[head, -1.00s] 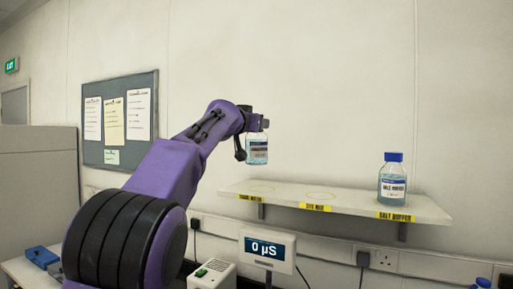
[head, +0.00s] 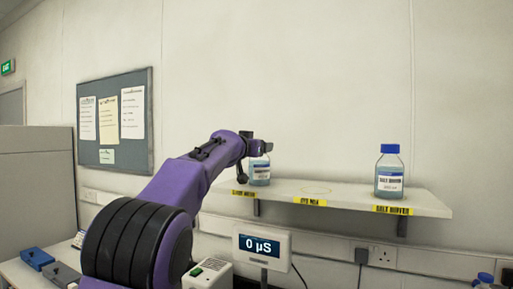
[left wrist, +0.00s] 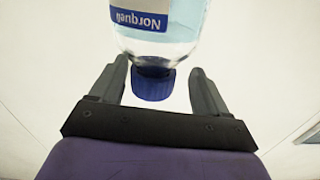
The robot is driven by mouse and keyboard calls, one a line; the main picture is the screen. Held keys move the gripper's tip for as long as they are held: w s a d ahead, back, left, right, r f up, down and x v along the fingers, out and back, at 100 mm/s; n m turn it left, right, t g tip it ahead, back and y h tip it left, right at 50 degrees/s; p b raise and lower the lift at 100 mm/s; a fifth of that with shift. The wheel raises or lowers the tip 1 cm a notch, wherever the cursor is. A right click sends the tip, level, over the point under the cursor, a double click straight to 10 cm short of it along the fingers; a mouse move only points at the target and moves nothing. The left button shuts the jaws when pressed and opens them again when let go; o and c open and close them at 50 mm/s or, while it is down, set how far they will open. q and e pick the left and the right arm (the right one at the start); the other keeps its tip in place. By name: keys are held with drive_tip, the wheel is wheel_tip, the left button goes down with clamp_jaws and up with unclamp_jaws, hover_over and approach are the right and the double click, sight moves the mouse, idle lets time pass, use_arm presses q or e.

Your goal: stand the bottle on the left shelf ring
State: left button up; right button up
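The bottle (head: 260,173), clear with light blue liquid and a white label, is upright at the left end of the wall shelf (head: 345,197). Its base appears to rest on the shelf, and the left ring is hidden behind or under it. My left gripper (head: 262,147) is at the bottle's top. In the left wrist view, the blue cap (left wrist: 153,85) sits between the two fingers of the left gripper (left wrist: 160,78), with a gap on each side, so the gripper is open around it. My right gripper is not in view.
A second blue-capped bottle (head: 390,172) stands at the shelf's right end. An empty middle ring (head: 316,190) lies between the bottles. Yellow labels line the shelf's front edge. A meter reading 0 µS (head: 262,246) stands below, and a notice board (head: 115,155) hangs at left.

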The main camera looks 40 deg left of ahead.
use_arm(q)
drive_tip(key=shift+s+r, duration=0.15)
drive_tip(key=shift+s, duration=0.15)
drive_tip(key=shift+s+f+b, duration=0.2)
drive_tip(key=shift+b, duration=0.1)
drive_tip(key=b+v, duration=0.8)
drive_tip(key=v, duration=0.3)
drive_tip(key=shift+s+r+b, duration=0.2)
drive_tip(key=shift+r+b, duration=0.05)
drive_tip(key=shift+b, duration=0.05)
drive_tip(key=shift+d, duration=0.15)
